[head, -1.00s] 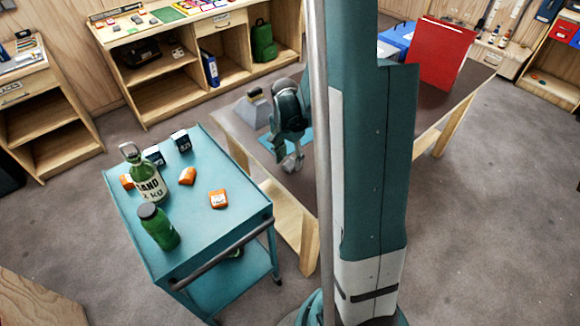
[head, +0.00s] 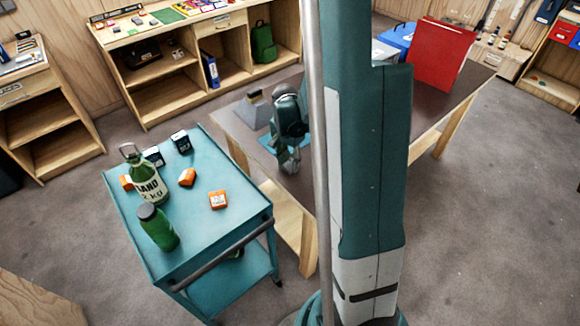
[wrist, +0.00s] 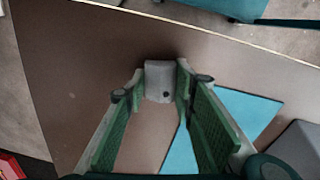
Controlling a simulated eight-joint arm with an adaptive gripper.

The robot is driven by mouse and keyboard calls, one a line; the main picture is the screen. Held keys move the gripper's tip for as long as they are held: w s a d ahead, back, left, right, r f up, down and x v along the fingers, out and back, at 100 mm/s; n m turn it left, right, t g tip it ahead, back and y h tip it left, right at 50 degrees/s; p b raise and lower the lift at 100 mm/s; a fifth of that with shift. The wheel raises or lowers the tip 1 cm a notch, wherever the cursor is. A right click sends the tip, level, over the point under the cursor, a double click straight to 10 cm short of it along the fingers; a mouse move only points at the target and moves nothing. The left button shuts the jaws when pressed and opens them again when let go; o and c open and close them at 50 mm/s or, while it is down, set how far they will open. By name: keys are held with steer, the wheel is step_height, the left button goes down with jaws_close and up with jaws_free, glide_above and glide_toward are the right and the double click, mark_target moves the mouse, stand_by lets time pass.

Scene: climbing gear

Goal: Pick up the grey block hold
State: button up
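The grey block hold (wrist: 159,84) shows in the wrist view as a small light grey block with a dark hole, on the brown tabletop. My gripper (wrist: 160,72) has its two green-padded fingers apart, one on each side of the block. A narrow gap shows at the left finger; whether the right finger touches the block I cannot tell. In the head view my gripper (head: 288,166) points down over the near left part of the table, and I cannot clearly pick out the block there.
A blue sheet (wrist: 254,108) lies on the table (head: 448,106) beside my gripper. A grey wedge-shaped piece (head: 247,114) stands just left. A red panel (head: 442,55) stands at the back. A teal cart (head: 218,255) with bottles and small boxes stands left of the table.

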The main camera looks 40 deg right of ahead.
mark_target(290, 163)
steer(key=shift+c, duration=1)
steer(key=shift+r, duration=0.2)
step_height(290, 163, up, 10)
steer(key=p, duration=0.1)
steer(key=shift+f+p, duration=0.15)
steer(key=shift+p, duration=0.2)
